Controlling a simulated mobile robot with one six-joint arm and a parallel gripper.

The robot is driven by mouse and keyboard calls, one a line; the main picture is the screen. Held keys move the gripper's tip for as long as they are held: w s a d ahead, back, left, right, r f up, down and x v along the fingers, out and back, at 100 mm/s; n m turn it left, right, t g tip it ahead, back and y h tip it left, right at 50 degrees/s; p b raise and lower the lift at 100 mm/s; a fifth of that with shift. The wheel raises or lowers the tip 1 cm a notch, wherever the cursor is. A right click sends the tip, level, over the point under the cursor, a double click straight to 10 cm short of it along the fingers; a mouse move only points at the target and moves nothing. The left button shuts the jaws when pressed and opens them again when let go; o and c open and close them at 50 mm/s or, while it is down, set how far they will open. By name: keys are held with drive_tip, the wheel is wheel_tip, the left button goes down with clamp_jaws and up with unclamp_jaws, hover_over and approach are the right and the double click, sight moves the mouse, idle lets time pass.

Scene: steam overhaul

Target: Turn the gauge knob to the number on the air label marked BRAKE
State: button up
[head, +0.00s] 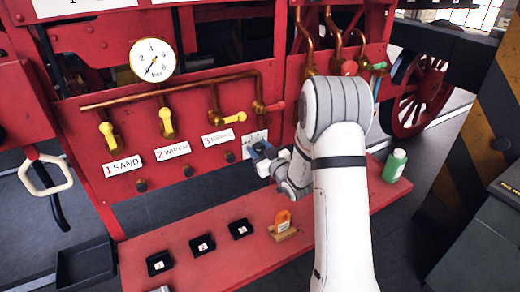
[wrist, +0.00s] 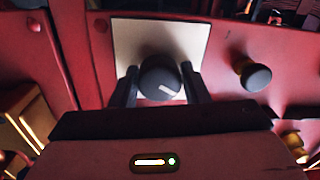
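The gauge knob (wrist: 160,77) is a dark round knob with a pale pointer line, on a white square plate (wrist: 133,38). The pointer line is toward its lower right in the wrist view. My gripper (wrist: 161,83) has one finger on each side of the knob, both seeming to touch it. In the head view my gripper (head: 262,152) covers the knob, and part of the plate (head: 254,137) shows. The BRAKE label (head: 219,135) is the rightmost of the white labels; its number is too small to read surely.
The SAND label (head: 123,165) and WIPER label (head: 172,151) hang left under yellow valves. A dial gauge (head: 152,60) is above. Small black trays (head: 160,263), an orange padlock-like item (head: 283,225) and a green bottle (head: 395,166) stand on the red shelf (head: 222,271).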

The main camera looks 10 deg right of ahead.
drive_tip(key=c, duration=0.5)
drive_tip(key=shift+c, duration=0.2)
drive_tip(key=shift+f+m+b, duration=0.15)
drive_tip(key=shift+m+b, duration=0.25)
drive_tip(key=shift+b, duration=0.6)
drive_tip(key=m+b, duration=0.3)
drive_tip(key=shift+f+m, duration=0.1)
drive_tip(key=shift+m, duration=0.2)
drive_tip(key=m+b, duration=0.4)
drive_tip(key=m, duration=0.2)
drive_tip(key=shift+d+m, duration=0.1)
drive_tip(key=shift+m, duration=0.2)
drive_tip(key=m+b, duration=0.1)
drive_tip(key=m, duration=0.5)
drive_tip(key=shift+m+h, duration=0.3)
drive_tip(key=m, duration=0.6)
drive_tip(key=shift+m+t+p, duration=0.3)
drive_tip(key=shift+m, duration=0.1)
